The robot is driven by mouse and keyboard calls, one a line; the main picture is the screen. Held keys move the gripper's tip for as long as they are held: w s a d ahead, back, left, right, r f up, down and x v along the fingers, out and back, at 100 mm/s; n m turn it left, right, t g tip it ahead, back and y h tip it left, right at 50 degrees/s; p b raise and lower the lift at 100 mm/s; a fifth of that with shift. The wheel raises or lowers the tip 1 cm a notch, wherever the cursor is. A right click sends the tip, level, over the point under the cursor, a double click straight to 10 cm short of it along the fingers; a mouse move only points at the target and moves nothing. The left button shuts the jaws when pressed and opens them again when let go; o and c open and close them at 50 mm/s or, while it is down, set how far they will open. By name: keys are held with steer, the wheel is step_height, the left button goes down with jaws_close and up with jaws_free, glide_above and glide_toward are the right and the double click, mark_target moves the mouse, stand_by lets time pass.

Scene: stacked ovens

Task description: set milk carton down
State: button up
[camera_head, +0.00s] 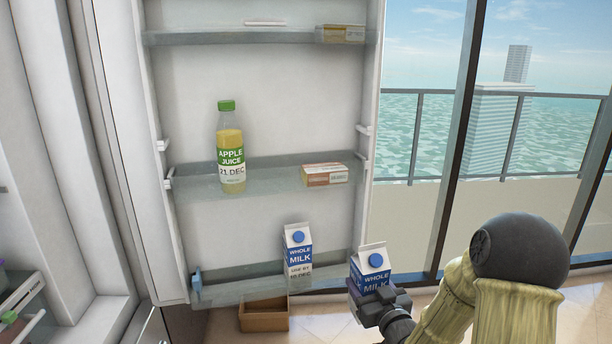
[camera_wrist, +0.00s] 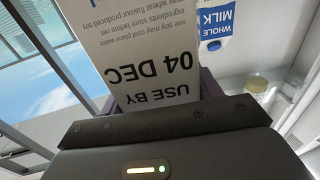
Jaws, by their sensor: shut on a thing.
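A white and blue milk carton (camera_head: 370,266) is held in my gripper (camera_head: 376,302), upright or nearly so, just right of the fridge door's bottom shelf. In the wrist view its label (camera_wrist: 150,70) fills the middle and reads "USE BY 04 DEC" upside down. My gripper (camera_wrist: 160,110) is shut on this carton; the fingertips are mostly hidden. A second whole milk carton (camera_head: 298,254) stands on the bottom door shelf (camera_head: 240,290) to the left of the held one; it also shows in the wrist view (camera_wrist: 214,25).
An apple juice bottle (camera_head: 230,150) and a small box (camera_head: 325,174) stand on the middle door shelf (camera_head: 265,183). Another box (camera_head: 342,33) sits on the top shelf. An open cardboard box (camera_head: 264,318) is on the floor below. The bottom shelf's left part is clear.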

steer(key=shift+y, duration=0.4)
step_height(320, 180, down, 9)
steer(key=shift+a+r, duration=0.1)
steer(key=shift+r, duration=0.05)
step_height(320, 180, down, 9)
steer(key=s, duration=0.2)
steer(key=r+h+p, duration=0.1)
steer(key=r+p, duration=0.1)
steer(key=p, duration=0.2)
steer(key=s+r+m+p, duration=0.1)
steer(key=r+p, duration=0.2)
steer(key=p, duration=0.2)
steer(key=a+r+h+p, duration=0.1)
steer(key=r+p, duration=0.2)
steer(key=p, duration=0.2)
steer(key=shift+s+r+t+h, duration=0.2)
steer(key=shift+t+h, duration=0.1)
steer(key=r+h+p, duration=0.1)
steer(key=p, duration=0.1)
steer(key=r+m+p, duration=0.1)
steer(key=r+p, duration=0.1)
steer(key=p, duration=0.1)
steer(key=r+m+h+p, duration=0.1)
steer(key=r+p, duration=0.1)
steer(key=p, duration=0.1)
steer(key=shift+s+d+h, duration=0.15)
steer(key=shift+s+h, duration=0.15)
steer(key=shift+s, duration=0.1)
